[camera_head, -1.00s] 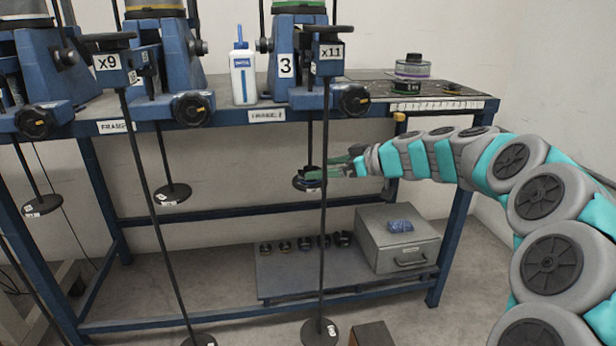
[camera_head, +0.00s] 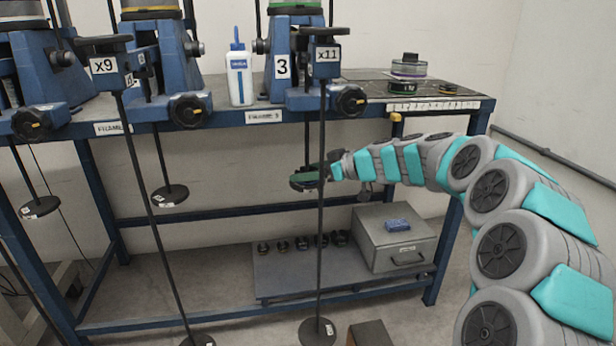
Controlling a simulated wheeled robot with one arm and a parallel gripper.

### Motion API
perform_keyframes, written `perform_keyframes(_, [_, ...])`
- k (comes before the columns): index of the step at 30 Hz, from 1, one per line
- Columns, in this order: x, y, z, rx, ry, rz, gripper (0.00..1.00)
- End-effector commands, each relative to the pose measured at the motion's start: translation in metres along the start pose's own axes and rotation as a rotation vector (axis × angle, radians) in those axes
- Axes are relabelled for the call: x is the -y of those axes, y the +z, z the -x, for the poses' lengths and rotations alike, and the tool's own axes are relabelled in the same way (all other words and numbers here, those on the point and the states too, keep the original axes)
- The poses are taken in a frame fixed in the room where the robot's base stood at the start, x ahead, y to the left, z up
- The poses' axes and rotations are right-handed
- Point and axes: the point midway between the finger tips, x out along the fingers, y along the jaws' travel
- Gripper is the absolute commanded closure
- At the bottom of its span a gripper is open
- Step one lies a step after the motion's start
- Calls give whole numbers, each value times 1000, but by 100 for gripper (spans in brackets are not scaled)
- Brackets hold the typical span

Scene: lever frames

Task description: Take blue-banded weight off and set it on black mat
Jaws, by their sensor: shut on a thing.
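My gripper (camera_head: 308,179) is below the bench at the frame 3 hanger, behind the long x11 rod (camera_head: 322,220). The blue band is not visible now; the held thing is at the place where a bluish-dark weight showed earlier. I cannot tell whether it is still on the hanger. The black mat (camera_head: 462,103) lies on the right end of the bench top.
A white bottle (camera_head: 240,75) stands left of the 3 sign. Another hanger disc (camera_head: 169,196) hangs to the left. A grey box (camera_head: 393,240) and several small weights (camera_head: 300,243) sit on the lower shelf.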

Motion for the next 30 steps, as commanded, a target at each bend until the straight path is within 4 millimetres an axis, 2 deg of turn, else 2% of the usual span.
perform_keyframes(2, [0, 0, 0, 0, 0, 0, 46])
perform_keyframes(16, [0, 0, 0, 1, 0, 0, 98])
perform_keyframes(25, [0, -2, 1, -1, 0, 0, 98])
perform_keyframes(30, [0, -12, 5, -2, 1, 2, 98])
